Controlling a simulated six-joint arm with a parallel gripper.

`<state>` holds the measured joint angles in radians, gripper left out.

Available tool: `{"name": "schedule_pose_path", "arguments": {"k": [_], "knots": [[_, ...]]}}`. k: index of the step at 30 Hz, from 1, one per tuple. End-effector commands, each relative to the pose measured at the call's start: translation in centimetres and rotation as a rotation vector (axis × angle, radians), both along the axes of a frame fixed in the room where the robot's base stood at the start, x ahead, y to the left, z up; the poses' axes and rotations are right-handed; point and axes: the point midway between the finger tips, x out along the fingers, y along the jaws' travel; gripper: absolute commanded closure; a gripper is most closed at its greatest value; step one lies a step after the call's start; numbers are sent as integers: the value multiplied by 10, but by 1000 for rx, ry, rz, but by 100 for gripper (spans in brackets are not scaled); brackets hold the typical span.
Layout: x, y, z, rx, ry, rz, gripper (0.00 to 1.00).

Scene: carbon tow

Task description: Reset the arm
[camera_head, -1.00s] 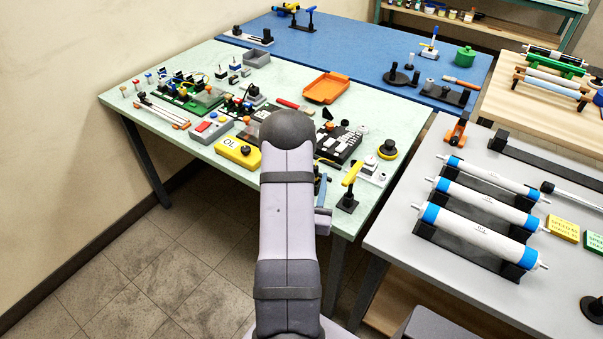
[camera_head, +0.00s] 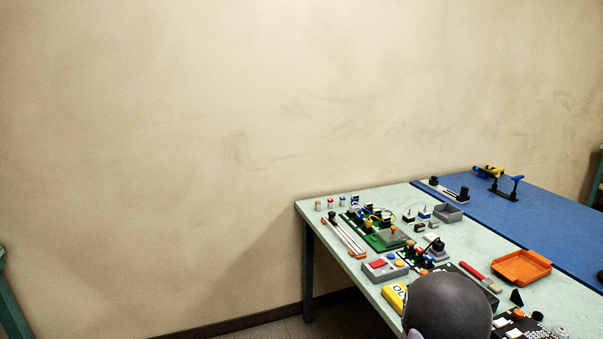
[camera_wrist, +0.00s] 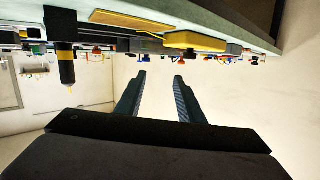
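My gripper (camera_wrist: 160,82) shows in the wrist view with its two dark fingers apart and nothing between them. The wrist view appears upside down, with the table's items along the top. A dark rounded joint of my arm shows at the bottom right of the head view, in front of the pale green table (camera_head: 318,211). My gripper itself is not visible in the head view.
The table holds green circuit boards (camera_head: 385,240), a grey button box (camera_head: 385,267), a yellow box (camera_head: 393,297) and an orange tray (camera_head: 522,268). A blue table (camera_head: 545,225) adjoins behind. A bare wall (camera_head: 150,130) fills the left.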

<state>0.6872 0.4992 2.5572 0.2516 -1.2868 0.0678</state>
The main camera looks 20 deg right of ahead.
Motion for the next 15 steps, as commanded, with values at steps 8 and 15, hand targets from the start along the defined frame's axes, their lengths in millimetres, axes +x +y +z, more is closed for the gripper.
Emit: {"name": "schedule_pose_path", "arguments": {"k": [8,15], "knots": [[55,112,-11,277,261,299,65],[43,218,-12,448,564,539,65]]}}
